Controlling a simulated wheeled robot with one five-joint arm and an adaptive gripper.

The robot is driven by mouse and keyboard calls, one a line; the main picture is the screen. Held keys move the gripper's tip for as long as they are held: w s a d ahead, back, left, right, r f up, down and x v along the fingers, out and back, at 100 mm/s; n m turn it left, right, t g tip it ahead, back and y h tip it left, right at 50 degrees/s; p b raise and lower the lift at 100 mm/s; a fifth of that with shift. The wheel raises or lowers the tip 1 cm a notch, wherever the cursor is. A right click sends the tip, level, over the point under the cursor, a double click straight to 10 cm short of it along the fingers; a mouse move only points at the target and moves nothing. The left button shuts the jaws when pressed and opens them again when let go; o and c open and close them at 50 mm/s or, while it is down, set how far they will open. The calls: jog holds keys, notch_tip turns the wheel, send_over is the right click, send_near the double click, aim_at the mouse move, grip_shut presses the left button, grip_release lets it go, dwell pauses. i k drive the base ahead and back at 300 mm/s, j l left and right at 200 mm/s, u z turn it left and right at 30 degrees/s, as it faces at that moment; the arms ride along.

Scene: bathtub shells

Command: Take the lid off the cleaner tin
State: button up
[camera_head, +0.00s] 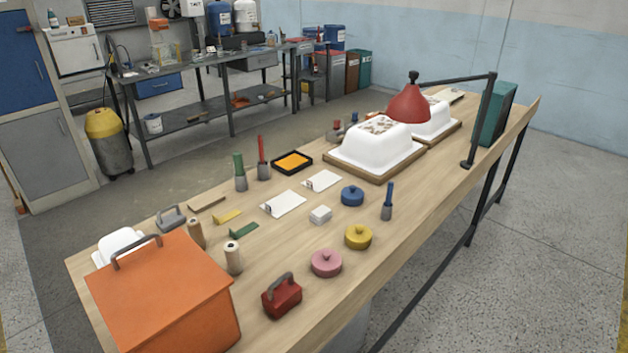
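Three low round tins with knobbed lids stand on the long wooden bench: a blue tin (352,196), a yellow tin (358,237) and a pink tin (326,263). Each looks closed, with its lid on. No readable label shows which one is the cleaner tin. The tins stand apart from each other in a slanting row near the bench's right-hand edge. My gripper is not in view.
On the wooden bench (390,208), a large orange box (165,295) fills the near left and a red handled block (282,297) sits near the pink tin. Brushes, white cards (283,204) and white shells (375,150) stand farther back. A red lamp (408,104) overhangs the shells.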

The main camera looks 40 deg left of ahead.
aim_at(351, 194)
jog(key=i+l+u, duration=0.1)
jog(key=i+u, duration=0.35)
jog(key=i+l+u, duration=0.2)
jog(key=u, duration=0.3)
jog(key=i+l+u, duration=0.6)
jog(key=l+u, duration=0.3)
jog(key=i+l+u, duration=0.1)
jog(key=u, duration=0.4)
jog(key=l+u, duration=0.3)
jog(key=u, duration=0.15)
jog(key=i+l+u, duration=0.1)
jog(key=l+u, duration=0.2)
jog(key=u, duration=0.2)
jog(key=l+u, duration=0.25)
jog(key=u, duration=0.25)
jog(key=l+u, duration=0.25)
jog(key=u, duration=0.2)
jog(key=i+l+u, duration=0.1)
jog(key=l+u, duration=0.15)
jog(key=u, duration=0.25)
jog(key=l+u, duration=0.25)
jog(key=u, duration=0.2)
jog(key=k+l+u, duration=0.1)
jog(key=u, duration=0.4)
jog(key=l, duration=0.1)
